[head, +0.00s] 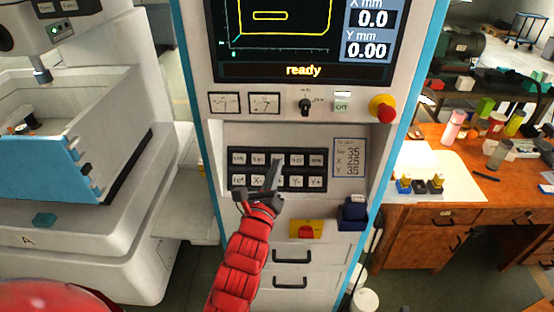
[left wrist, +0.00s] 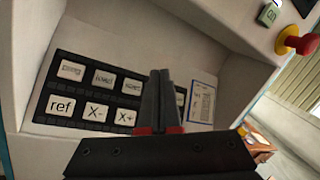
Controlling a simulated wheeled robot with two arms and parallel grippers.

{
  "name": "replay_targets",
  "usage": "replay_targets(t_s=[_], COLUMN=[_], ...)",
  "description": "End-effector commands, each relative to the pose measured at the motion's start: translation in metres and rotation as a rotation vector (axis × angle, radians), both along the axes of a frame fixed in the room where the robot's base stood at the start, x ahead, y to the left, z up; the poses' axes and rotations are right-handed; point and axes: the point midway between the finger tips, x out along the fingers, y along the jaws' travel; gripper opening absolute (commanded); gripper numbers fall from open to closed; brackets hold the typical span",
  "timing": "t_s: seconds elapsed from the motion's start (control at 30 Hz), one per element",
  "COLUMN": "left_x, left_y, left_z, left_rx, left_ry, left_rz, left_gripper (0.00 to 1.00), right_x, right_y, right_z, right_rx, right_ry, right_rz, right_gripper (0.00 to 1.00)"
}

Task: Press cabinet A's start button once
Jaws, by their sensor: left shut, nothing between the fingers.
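The control cabinet (head: 215,135) stands in the middle of the head view, with its screen (head: 300,40) reading "ready". Its black keypad (head: 235,168) has two rows of white keys. In the left wrist view the top row shows prog, load and a third key (left wrist: 132,87) that looks like "start". In the head view that third key is mostly behind my left fingers. My left gripper (head: 276,164) is shut and empty, its tips over the keypad's top row. In the left wrist view the fingertips (left wrist: 160,73) appear just right of the third key. I cannot tell whether they touch.
A red emergency knob (head: 383,108) and a rotary switch (head: 305,106) sit above the keypad. A dark blue box (head: 353,213) sits below at right. The machine marked A (head: 80,245) stands left. A cluttered wooden desk (head: 440,217) stands right.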

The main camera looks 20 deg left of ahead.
Motion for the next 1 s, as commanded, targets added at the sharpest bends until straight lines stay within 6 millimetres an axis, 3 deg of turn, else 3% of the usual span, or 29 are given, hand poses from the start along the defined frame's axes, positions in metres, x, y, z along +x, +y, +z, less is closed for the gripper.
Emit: replay_targets(t_s=[0.47, 0.6, 1.0], left_x=[0.047, 0.058, 0.066], left_y=[0.013, 0.016, 0.019], left_z=[-0.036, -0.046, -0.049], left_rx=[-0.003, 0.001, -0.003], left_ry=[0.001, -0.002, -0.002], left_rz=[0.0, -0.002, -0.001], left_gripper=[0.0, 0.0, 0.0], right_x=[0.0, 0.0, 0.0], right_y=[0.0, 0.0, 0.0], right_z=[-0.001, -0.014, -0.018], right_rx=[0.0, 0.0, 0.0], right_ry=[0.0, 0.0, 0.0], right_rz=[0.0, 0.0, 0.0], right_gripper=[0.7, 0.7, 0.7])
